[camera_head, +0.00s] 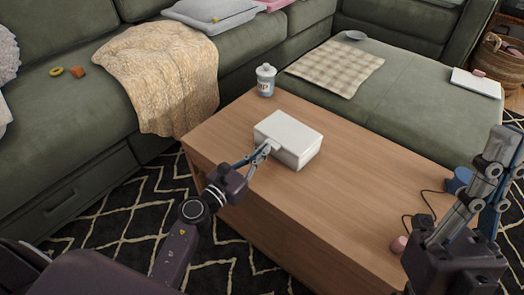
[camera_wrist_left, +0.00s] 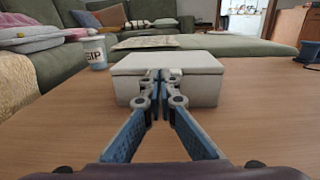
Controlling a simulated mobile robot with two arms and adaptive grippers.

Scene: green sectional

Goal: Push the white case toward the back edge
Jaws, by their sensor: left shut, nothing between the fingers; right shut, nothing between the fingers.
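The white case (camera_head: 288,136) is a closed box resting on the wooden coffee table (camera_head: 340,205), near its middle. It also shows in the left wrist view (camera_wrist_left: 190,66), straight ahead of the fingers. My left gripper (camera_head: 268,147) is shut and empty, with its fingertips at the near left side of the case. In the left wrist view the fingertips (camera_wrist_left: 161,75) overlap the front face of the case; they look in contact or very close. My right gripper (camera_head: 508,150) is shut and empty, raised at the right, away from the case.
A white and grey lidded cup (camera_head: 265,80) stands near the table's far left corner. A blue cylinder (camera_head: 459,180), a black cable item (camera_head: 423,222) and a small pink object (camera_head: 399,244) lie at the right. The green sectional (camera_head: 395,95) borders the table's back. Table surface behind the case looks clear.

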